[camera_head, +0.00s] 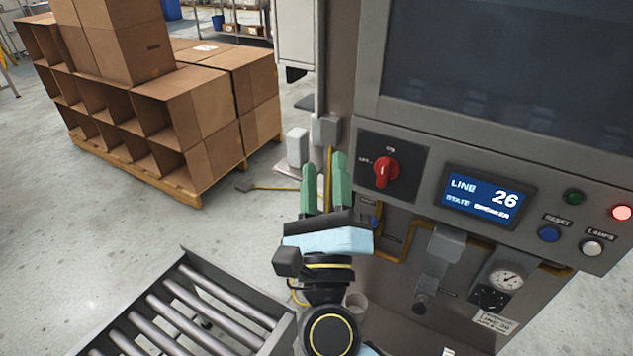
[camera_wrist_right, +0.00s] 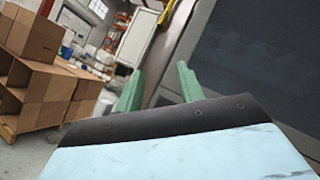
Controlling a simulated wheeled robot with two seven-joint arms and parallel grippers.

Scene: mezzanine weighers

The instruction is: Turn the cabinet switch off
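The cabinet switch (camera_head: 382,172) is a red rotary knob on a black plate (camera_head: 407,185) at the left of the cabinet's control panel. Its handle stands roughly upright, with a small label above it and another to its left. My right gripper (camera_head: 324,174) is open and empty, just left of the switch plate and apart from the knob in the picture. Its two green fingers also show in the right wrist view (camera_wrist_right: 158,85), with a gap between them; the knob does not show there. My left gripper is not in view.
The panel also has a blue display (camera_head: 487,197), a blue button (camera_head: 549,233), a lit red lamp (camera_head: 621,212) and a gauge (camera_head: 505,279). A roller conveyor (camera_head: 185,312) lies at lower left. Stacked cardboard boxes (camera_head: 205,115) stand on a pallet behind, with open floor between.

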